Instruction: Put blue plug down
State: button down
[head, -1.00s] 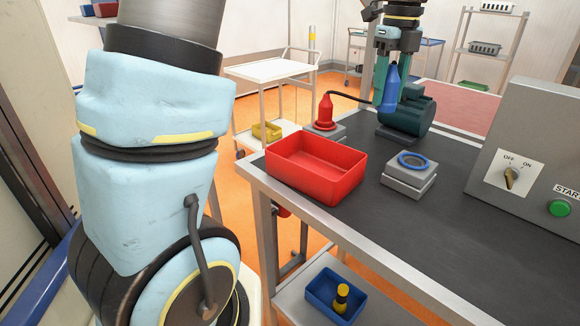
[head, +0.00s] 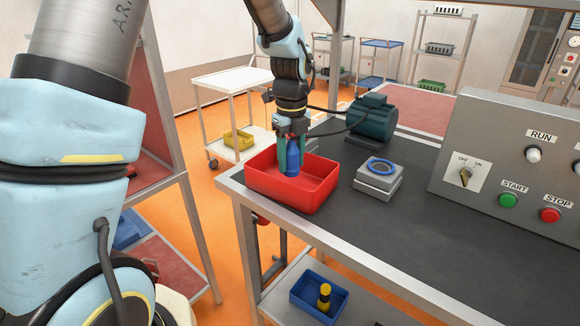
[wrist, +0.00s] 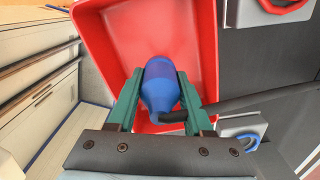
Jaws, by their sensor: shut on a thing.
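The blue plug (head: 292,158) is upright in my gripper (head: 292,150), which is shut on it. In the head view it overlaps the red tray (head: 318,196), in line with the tray's inside. In the wrist view the plug (wrist: 160,85) sits between the two green fingers, with the red tray (wrist: 110,50) beyond it. A dark cable runs from the plug's end to the right. I cannot tell whether the plug touches the tray floor.
A grey socket block with a blue ring (head: 378,175) stands right of the tray. The green motor (head: 372,118) is behind. The control box (head: 510,165) stands at right. The dark tabletop (head: 400,225) in front is clear.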

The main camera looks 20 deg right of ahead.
aim_at(292, 172)
jog(key=shift+f, duration=1.4)
jog(key=shift+f, duration=0.6)
jog(key=shift+c, duration=1.5)
grip_release()
jog(key=shift+r, duration=0.1)
